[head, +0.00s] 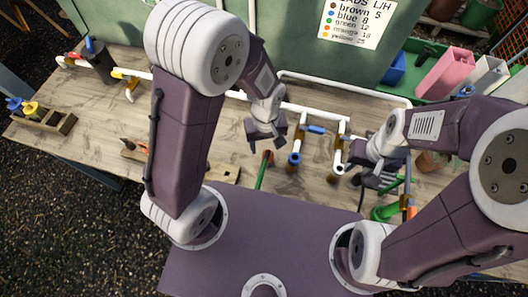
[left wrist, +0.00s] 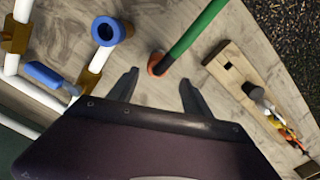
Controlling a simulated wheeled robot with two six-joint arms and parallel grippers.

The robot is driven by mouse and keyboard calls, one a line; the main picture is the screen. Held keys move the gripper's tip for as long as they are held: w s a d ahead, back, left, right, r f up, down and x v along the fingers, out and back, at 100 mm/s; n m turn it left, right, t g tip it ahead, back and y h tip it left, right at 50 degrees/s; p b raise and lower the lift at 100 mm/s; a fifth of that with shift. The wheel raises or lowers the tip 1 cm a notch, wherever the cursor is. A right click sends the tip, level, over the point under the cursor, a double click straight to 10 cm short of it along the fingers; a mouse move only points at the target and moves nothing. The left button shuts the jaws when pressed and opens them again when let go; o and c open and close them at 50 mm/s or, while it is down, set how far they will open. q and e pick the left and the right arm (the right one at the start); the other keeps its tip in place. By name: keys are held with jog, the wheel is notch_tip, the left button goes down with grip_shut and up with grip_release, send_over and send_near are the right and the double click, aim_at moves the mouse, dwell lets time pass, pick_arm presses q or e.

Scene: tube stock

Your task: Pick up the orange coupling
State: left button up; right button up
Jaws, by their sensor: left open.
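An orange coupling (head: 269,157) sits at the upper end of a green tube (head: 262,173) on the wooden table. In the left wrist view the orange coupling (left wrist: 156,64) shows as a ring at the end of the green tube (left wrist: 195,28). My left gripper (head: 266,143) is open and just above the coupling. In the wrist view the coupling lies between and slightly beyond the tips of my left gripper (left wrist: 159,77), with no contact visible. My right gripper (head: 372,178) is over the right side of the table; its jaws are unclear.
White pipework with a blue-handled valve (head: 316,129) and a blue-ended upright (head: 294,159) stands right of the coupling. A wooden tool block (left wrist: 238,70) lies on the other side. A dark cup (head: 99,62) stands far left. A pink bin (head: 445,72) is at the back right.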

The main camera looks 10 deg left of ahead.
aim_at(269, 156)
pick_arm(q)
jog(key=f, duration=0.1)
jog(key=d+f, duration=0.1)
jog(key=s+f, duration=0.1)
jog(key=shift+d+f, duration=0.3)
jog(key=shift+f, duration=0.45)
jog(key=shift+w+a+f, duration=0.15)
jog(key=shift+a+f, duration=0.05)
jog(key=shift+a, duration=0.2)
jog(key=shift+w, duration=0.1)
jog(key=shift+c, duration=0.7)
jog(key=shift+d, duration=0.25)
grip_shut()
jog(key=shift+a, duration=0.1)
pick_arm(e)
jog(key=shift+s+d, duration=0.2)
jog(key=shift+d, duration=0.55)
pick_arm(q)
jog(key=shift+r, duration=0.15)
